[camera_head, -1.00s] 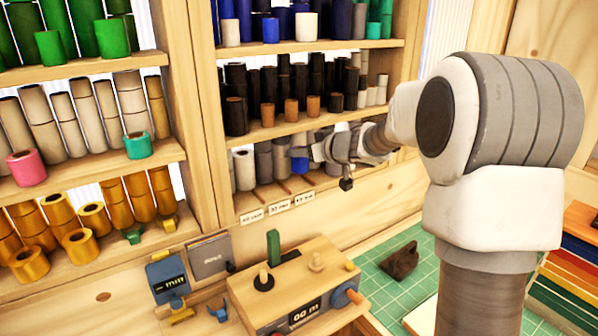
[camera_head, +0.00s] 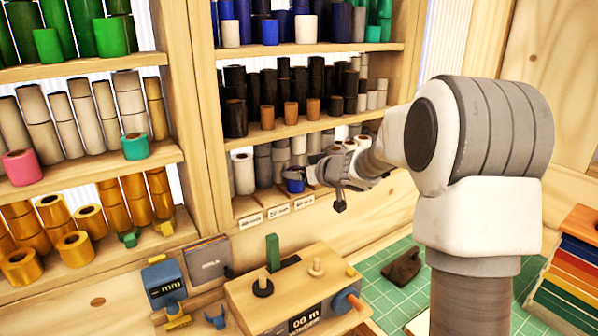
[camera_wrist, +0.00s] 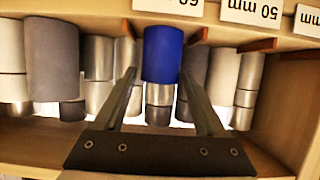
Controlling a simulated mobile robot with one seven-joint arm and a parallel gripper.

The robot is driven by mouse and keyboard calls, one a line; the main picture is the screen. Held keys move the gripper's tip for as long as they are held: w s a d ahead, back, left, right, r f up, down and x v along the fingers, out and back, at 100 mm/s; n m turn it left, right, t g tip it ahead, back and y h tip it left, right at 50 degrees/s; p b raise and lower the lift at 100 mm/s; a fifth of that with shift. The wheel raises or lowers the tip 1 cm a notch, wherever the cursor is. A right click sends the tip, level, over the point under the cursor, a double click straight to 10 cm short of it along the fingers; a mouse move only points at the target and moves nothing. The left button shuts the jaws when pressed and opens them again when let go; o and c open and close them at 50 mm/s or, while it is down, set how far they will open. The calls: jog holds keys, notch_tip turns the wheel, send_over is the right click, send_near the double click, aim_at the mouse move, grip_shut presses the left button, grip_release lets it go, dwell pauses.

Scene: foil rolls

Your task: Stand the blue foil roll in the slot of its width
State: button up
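The blue foil roll (camera_head: 295,184) stands upright at the front of the bottom shelf, behind the rightmost of three white width tags (camera_head: 304,202). In the wrist view, which is upside down, the blue roll (camera_wrist: 163,52) shows beside a wooden divider (camera_wrist: 200,36), with silver rolls behind it. My gripper (camera_head: 306,173) is just in front of the roll. Its fingers (camera_wrist: 158,75) are apart on either side of the roll, with a narrow gap visible on one side.
Rows of black rolls (camera_head: 237,117) fill the shelf above. On the bench are a wooden measuring box (camera_head: 300,265), a blue device (camera_head: 165,283) and a green cutting mat (camera_head: 408,300). The space before the shelf is free.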

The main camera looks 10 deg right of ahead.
jog(key=shift+o, duration=0.6)
jog(key=shift+r, duration=0.3)
jog(key=p+v, duration=0.1)
jog(key=v, duration=1.1)
jog(key=shift+f, duration=0.2)
jog(key=shift+r, duration=0.1)
